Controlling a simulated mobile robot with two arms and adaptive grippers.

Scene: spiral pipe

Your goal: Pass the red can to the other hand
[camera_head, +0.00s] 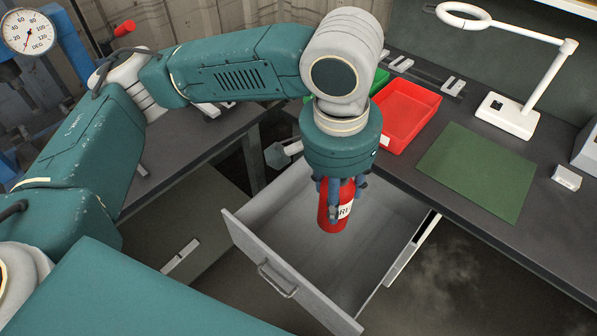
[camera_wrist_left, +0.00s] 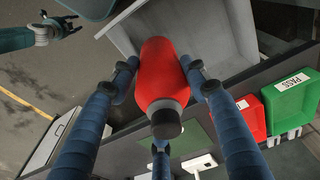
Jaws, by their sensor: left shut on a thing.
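The red can (camera_head: 325,218), with a white label, is held upright by my left gripper (camera_head: 338,200) above the open grey drawer. In the left wrist view the can (camera_wrist_left: 158,70) shows its red body and dark cap, between the blue fingers of my left gripper (camera_wrist_left: 158,78), which close on it from both sides. The far end of the can is hidden there. My right gripper (camera_wrist_left: 60,27) shows small at the top left of the left wrist view, apart from the can, its fingers spread and empty. It is not seen in the head view.
The drawer (camera_head: 280,290) stands pulled out below the can, and its visible inside is empty. The workbench holds a red tray (camera_head: 408,108), a green tray (camera_head: 380,80), a green mat (camera_head: 478,170) and a white ring lamp (camera_head: 508,115). Open floor lies at the lower right.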

